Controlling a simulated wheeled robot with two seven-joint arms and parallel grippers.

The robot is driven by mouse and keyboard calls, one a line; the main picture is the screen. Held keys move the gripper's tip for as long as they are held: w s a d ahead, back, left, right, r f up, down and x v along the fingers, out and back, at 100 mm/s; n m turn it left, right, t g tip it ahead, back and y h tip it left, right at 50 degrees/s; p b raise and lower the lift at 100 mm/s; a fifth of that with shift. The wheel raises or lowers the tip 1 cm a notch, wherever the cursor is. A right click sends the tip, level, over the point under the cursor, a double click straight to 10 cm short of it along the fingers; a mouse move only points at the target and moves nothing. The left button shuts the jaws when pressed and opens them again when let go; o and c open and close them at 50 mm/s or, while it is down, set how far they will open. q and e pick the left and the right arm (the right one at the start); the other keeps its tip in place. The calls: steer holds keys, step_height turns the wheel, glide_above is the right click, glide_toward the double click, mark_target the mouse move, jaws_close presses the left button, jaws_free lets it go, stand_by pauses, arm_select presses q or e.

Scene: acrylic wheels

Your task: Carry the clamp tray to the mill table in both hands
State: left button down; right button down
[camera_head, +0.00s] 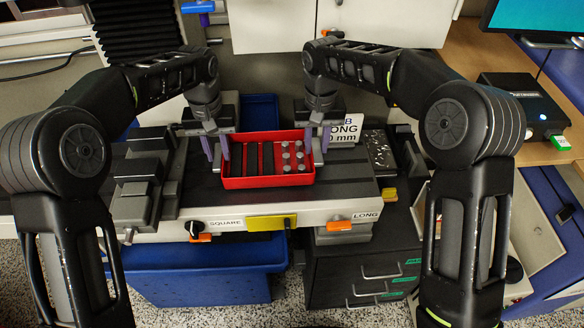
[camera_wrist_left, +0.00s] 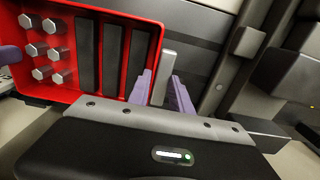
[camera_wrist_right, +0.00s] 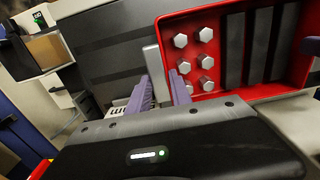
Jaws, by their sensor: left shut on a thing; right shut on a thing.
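The red clamp tray (camera_head: 268,183) is at the middle of the mill table (camera_head: 350,190), over its dark slotted top. Dark bars lie on its left side and several silver hex-headed pieces stand on its right. I cannot tell whether it rests on the top or hangs just above. My left gripper (camera_head: 215,150) is shut at its left end; the left wrist view shows a grey upright handle (camera_wrist_left: 166,75) between the purple fingers. My right gripper (camera_head: 316,147) is shut at its right end, with another grey handle (camera_wrist_right: 156,70) between its fingers.
A grey vise (camera_head: 138,188) stands on the table's left part. Behind the tray's right end is a white sign (camera_head: 347,138). A yellow plate (camera_head: 272,223) and SQUARE and LONG labels are on the front edge. A blue bin (camera_head: 205,287) and drawers (camera_head: 360,268) are below.

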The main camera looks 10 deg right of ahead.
arm_select(q)
steer(key=shift+w+f, duration=0.1)
steer(key=shift+f, duration=0.2)
arm_select(e)
steer(key=shift+w+f, duration=0.1)
steer(key=shift+f, duration=0.2)
arm_select(q)
steer(key=c, duration=1.6)
jaws_free()
steer(key=shift+f+b, duration=0.15)
steer(key=shift+b, duration=0.15)
arm_select(e)
steer(key=c, duration=1.6)
jaws_free()
steer(key=shift+f, duration=0.15)
arm_select(q)
steer(key=o, duration=0.3)
arm_select(e)
steer(key=o, duration=0.3)
arm_select(q)
steer(key=shift+o, duration=0.7)
arm_select(e)
steer(key=shift+o, duration=0.7)
